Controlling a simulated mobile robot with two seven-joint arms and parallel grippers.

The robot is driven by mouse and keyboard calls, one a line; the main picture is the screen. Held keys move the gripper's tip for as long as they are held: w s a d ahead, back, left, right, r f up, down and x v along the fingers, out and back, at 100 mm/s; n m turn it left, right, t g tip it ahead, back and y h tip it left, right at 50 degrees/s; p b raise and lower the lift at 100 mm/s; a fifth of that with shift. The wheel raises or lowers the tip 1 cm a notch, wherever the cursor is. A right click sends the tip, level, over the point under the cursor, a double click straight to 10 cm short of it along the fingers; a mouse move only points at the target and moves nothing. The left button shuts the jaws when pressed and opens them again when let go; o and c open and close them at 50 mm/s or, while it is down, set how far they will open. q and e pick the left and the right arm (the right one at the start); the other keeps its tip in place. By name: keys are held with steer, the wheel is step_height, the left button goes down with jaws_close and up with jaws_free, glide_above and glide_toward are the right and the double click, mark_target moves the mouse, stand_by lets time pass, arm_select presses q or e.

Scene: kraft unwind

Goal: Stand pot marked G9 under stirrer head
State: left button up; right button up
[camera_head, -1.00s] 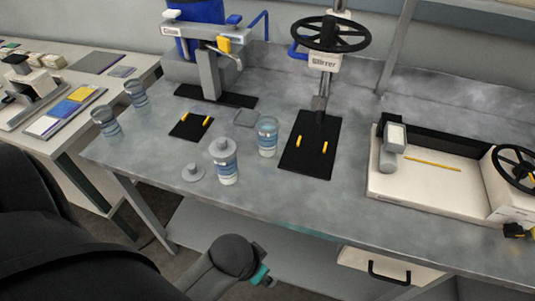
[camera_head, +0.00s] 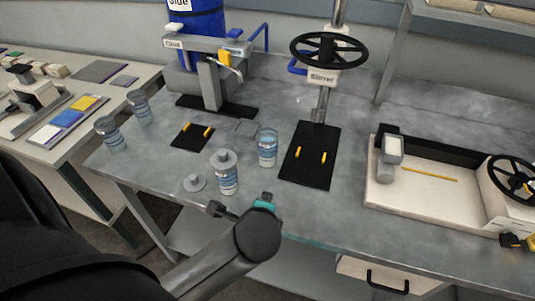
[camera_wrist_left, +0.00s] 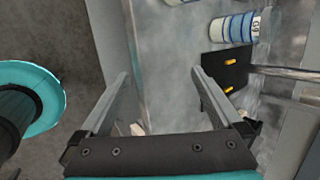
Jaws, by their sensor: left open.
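The stirrer (camera_head: 322,76) has a black handwheel and a shaft above a black base plate (camera_head: 310,170) with two yellow pegs; no pot stands on the plate. An open clear pot with a blue-white label (camera_head: 267,150) stands just left of that plate. A capped pot (camera_head: 228,180) stands nearer the front edge. Two more pots (camera_head: 110,134) (camera_head: 139,107) stand at the bench's left end. I cannot read their marks in the head view. My left gripper (camera_head: 240,206) is open and empty at the bench's front edge.
A glue stand (camera_head: 208,80) with a small black pegged plate (camera_head: 191,139) is behind. A cream tray unit (camera_head: 420,195) with a handwheel fills the right. Bare bench lies before the stirrer plate.

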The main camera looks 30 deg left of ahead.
arm_select(q)
steer(key=w+a+r+m+t+y, duration=0.2)
steer(key=w+a+r+m+t, duration=0.1)
steer(key=w+m, duration=0.45)
steer(key=m+t+y, duration=0.2)
steer(key=m, duration=0.5)
glide_toward(267, 137)
steer(key=shift+n, duration=0.25)
steer(key=b+x, duration=0.1)
steer(key=x, duration=0.1)
steer(key=b+x, duration=0.1)
steer(key=x, duration=0.2)
steer(key=shift+f, duration=0.3)
steer(key=shift+b+x, duration=0.7)
steer(key=shift+x, duration=1.95)
steer(key=shift+r, duration=0.15)
jaws_close()
